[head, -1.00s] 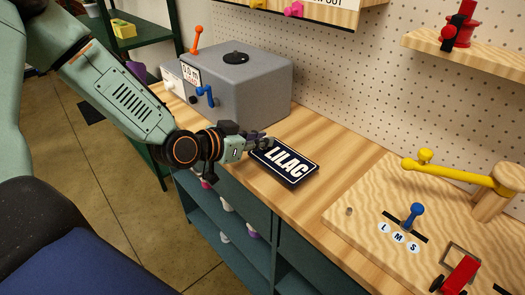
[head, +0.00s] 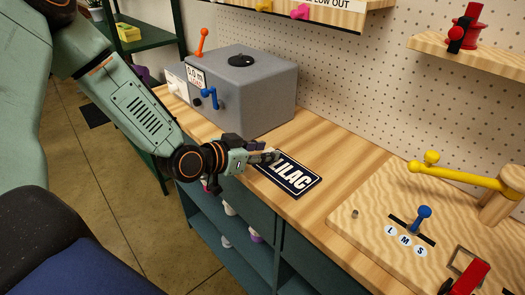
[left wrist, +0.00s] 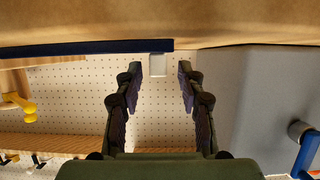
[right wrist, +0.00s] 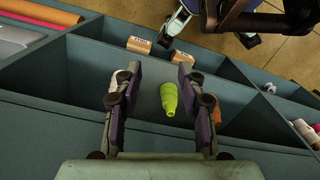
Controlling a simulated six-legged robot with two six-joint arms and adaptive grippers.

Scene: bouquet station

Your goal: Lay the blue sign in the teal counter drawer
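The blue sign (head: 297,181), dark navy with a white border and white letters reading LILAC, lies flat or nearly flat on the wooden counter. My left gripper (head: 273,157) is at its far left end and covers part of it. In the left wrist view the sign shows edge-on as a navy strip (left wrist: 85,46) by the fingertips. The left fingers (left wrist: 160,72) stand apart; a small pale block (left wrist: 158,65) shows between their tips. My right gripper (right wrist: 150,75) is open and empty above teal compartments (right wrist: 85,65). I cannot tell whether these belong to the drawer.
A grey box (head: 255,95) with levers stands behind the left gripper. A wooden board (head: 375,225) with a blue lever and yellow arm lies right of the sign. Teal shelves (head: 225,205) are under the counter. A yellow-green object (right wrist: 170,98) sits in one compartment.

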